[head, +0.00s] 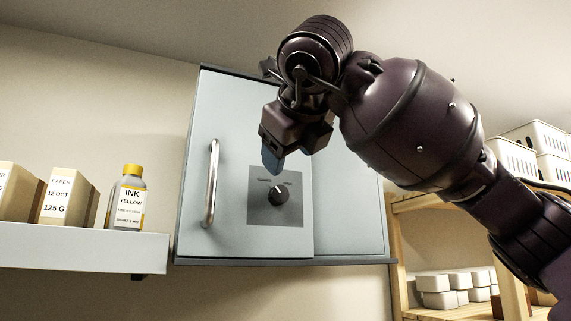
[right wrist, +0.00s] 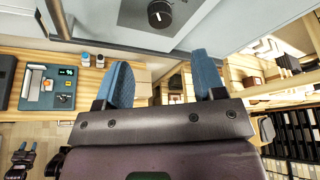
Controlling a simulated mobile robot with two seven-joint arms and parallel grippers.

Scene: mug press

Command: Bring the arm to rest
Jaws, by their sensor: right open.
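My right gripper (head: 275,160) hangs in front of the grey cabinet (head: 235,110), above its dark dial. In the right wrist view my right gripper (right wrist: 165,85) shows two blue fingers set wide apart with nothing between them. The dial (head: 280,194) sits on a grey panel of the cabinet and shows at the top of the right wrist view (right wrist: 160,13), beyond the fingers and apart from them. My right arm comes in from the right, raised and bent.
The cabinet has a vertical handle (head: 212,183) and its door looks closed. A white shelf (head: 80,248) at left holds paper boxes (head: 68,200) and a yellow ink bottle (head: 127,198). A wooden rack (head: 398,255) with white baskets stands at right. A bench with a teal device (right wrist: 48,88) lies below.

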